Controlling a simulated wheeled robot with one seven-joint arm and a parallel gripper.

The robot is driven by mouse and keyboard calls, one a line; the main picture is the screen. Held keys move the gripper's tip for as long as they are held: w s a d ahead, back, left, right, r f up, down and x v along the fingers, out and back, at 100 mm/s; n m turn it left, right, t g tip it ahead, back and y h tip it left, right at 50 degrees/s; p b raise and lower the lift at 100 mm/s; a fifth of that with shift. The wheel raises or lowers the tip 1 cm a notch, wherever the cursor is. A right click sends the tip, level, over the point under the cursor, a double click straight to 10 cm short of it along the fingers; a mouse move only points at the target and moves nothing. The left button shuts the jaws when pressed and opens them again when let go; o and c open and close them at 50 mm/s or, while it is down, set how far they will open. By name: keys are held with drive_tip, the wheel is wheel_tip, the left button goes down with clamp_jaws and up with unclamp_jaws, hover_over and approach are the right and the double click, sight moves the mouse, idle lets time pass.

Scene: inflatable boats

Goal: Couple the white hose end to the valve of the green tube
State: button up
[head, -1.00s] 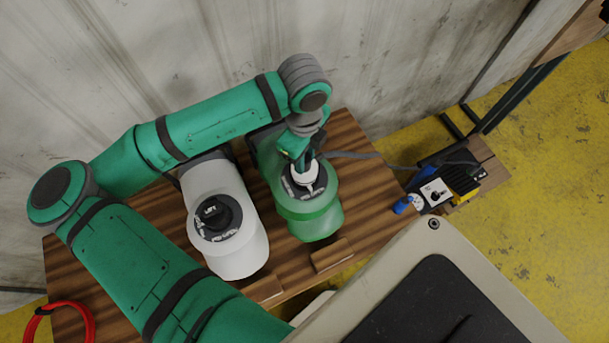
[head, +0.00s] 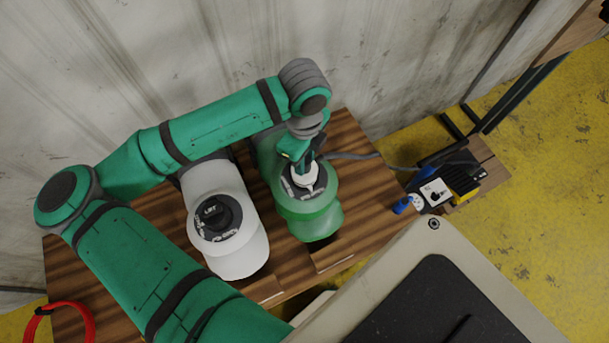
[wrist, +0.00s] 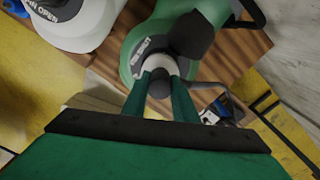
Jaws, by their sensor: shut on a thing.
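The green tube (head: 318,218) lies on the slatted wooden table, with a dark round valve (head: 291,188) with white lettering on top. My gripper (head: 303,166) is over this valve, shut on the white hose end (head: 304,180). The hose end points down at the valve's middle and looks in contact with it; whether it is seated I cannot tell. In the wrist view my gripper (wrist: 160,88) has a finger on each side of the hose end (wrist: 159,66), over the lettered valve ring (wrist: 143,50). A dark flap, seemingly the valve cap (wrist: 190,36), stands beside it.
A white tube (head: 240,248) with its own dark capped valve (head: 215,215) lies close on the left. The grey hose (head: 352,155) runs right to a pump box (head: 436,192) on a low stand. A red ring (head: 70,312) is at the lower left.

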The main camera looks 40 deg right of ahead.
drive_tip(key=shift+f, duration=0.8)
idle(0.4)
drive_tip(key=m, duration=0.4)
idle(0.4)
drive_tip(key=shift+m, duration=2.1)
drive_tip(key=m, duration=0.4)
